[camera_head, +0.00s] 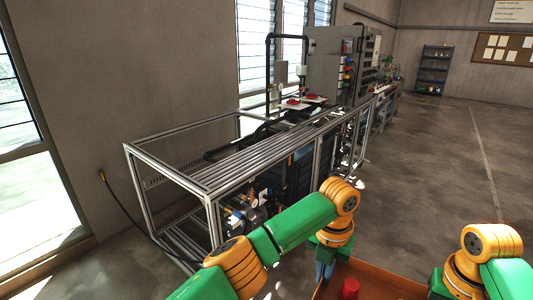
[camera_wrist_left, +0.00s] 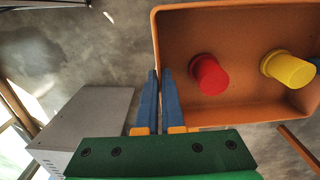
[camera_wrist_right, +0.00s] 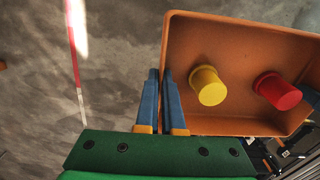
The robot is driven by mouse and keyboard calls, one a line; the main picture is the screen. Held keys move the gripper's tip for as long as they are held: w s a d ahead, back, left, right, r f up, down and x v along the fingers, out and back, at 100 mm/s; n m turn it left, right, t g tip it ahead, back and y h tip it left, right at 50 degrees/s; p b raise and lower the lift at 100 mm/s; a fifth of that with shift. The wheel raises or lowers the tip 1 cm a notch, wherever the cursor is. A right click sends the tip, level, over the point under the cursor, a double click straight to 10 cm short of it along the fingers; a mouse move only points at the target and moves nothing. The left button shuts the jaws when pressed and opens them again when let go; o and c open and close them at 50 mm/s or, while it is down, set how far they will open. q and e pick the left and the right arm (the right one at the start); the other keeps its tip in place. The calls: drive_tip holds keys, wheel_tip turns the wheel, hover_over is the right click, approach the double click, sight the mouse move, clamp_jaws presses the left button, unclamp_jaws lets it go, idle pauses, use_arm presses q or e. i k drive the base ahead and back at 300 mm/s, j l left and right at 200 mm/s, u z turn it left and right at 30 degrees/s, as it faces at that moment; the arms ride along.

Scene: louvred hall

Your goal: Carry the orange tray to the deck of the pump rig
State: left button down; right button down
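The orange tray (camera_head: 385,283) is at the bottom of the head view, held in front of me off the floor. It carries a red cup-like piece (camera_wrist_left: 209,75) and a yellow one (camera_wrist_left: 288,68); a blue thing shows at its far edge in the left wrist view. My left gripper (camera_wrist_left: 160,72) is shut on one end wall of the tray. My right gripper (camera_wrist_right: 160,72) is shut on the opposite end wall. The pump rig (camera_head: 215,185), an aluminium frame with a slatted deck (camera_head: 262,160), stands ahead to the left.
Red pieces on white plates (camera_head: 297,103) sit on the rig's far part, by a grey cabinet (camera_head: 335,65). A black hose (camera_head: 130,215) runs to the rig's near left corner. Floor (camera_head: 430,170) to the right is open. A shelf (camera_head: 432,70) stands far back.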

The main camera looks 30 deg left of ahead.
sight(265, 149)
drive_tip(key=i+u, duration=0.3)
drive_tip(key=i, duration=0.55)
drive_tip(key=i+l+u, duration=0.15)
drive_tip(key=i+u, duration=0.15)
drive_tip(key=i, duration=0.6)
drive_tip(key=i+u, duration=0.4)
drive_tip(key=i+l+u, duration=0.15)
drive_tip(key=i+u, duration=0.3)
drive_tip(key=i+l+u, duration=0.25)
drive_tip(key=u, duration=0.15)
drive_tip(key=i+l+u, duration=0.25)
drive_tip(key=l+u, duration=0.2)
drive_tip(key=j, duration=0.1)
